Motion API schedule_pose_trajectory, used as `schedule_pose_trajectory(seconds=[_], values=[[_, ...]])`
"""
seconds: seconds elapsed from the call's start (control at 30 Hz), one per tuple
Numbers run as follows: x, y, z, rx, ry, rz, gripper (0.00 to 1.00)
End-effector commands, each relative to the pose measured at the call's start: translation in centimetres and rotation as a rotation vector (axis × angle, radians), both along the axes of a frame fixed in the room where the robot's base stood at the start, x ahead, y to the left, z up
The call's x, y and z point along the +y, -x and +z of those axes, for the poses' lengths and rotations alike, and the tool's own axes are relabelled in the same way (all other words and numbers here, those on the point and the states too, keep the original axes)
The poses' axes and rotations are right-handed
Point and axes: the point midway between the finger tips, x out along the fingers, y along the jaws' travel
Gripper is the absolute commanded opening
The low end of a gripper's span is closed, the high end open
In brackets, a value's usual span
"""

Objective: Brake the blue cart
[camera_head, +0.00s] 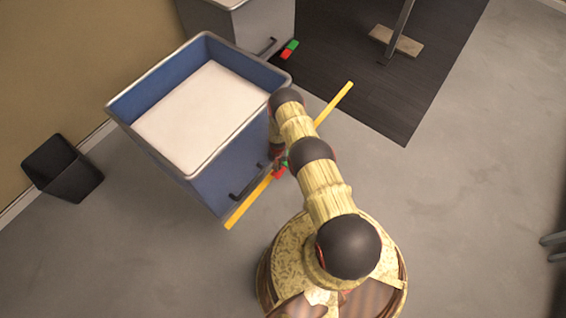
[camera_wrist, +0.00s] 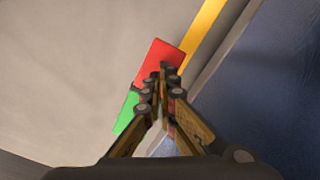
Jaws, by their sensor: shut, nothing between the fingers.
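The blue cart (camera_head: 205,178) stands left of my arm, with a pale surface inside its rim and a dark handle on its near side. A pedal with a red part (camera_wrist: 160,60) and a green part (camera_wrist: 126,113) sits low beside the cart's blue wall (camera_wrist: 270,90). In the head view, a small bit of the pedal (camera_head: 281,166) shows beside my arm. My gripper (camera_wrist: 161,76) is shut and empty, its fingertips over the pedal near the red part. I cannot tell whether they touch it. My arm hides the gripper in the head view.
A yellow floor strip (camera_head: 336,102) runs along the cart's near side. A grey cart (camera_head: 240,22) with its own red and green pedal (camera_head: 289,49) stands behind. A black bin (camera_head: 62,167) is at left. A rail foot (camera_head: 395,40) stands on the dark mat (camera_head: 345,75). Floor at right is mostly clear.

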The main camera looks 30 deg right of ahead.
Motion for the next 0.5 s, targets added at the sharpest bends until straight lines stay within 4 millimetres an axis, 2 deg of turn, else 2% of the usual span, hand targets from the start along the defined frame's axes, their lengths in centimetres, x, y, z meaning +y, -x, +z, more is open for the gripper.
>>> schedule_pose_trajectory(seconds=[0.5], values=[[0.0,-0.1,4.0,-0.001,0.001,0.0,0.0]])
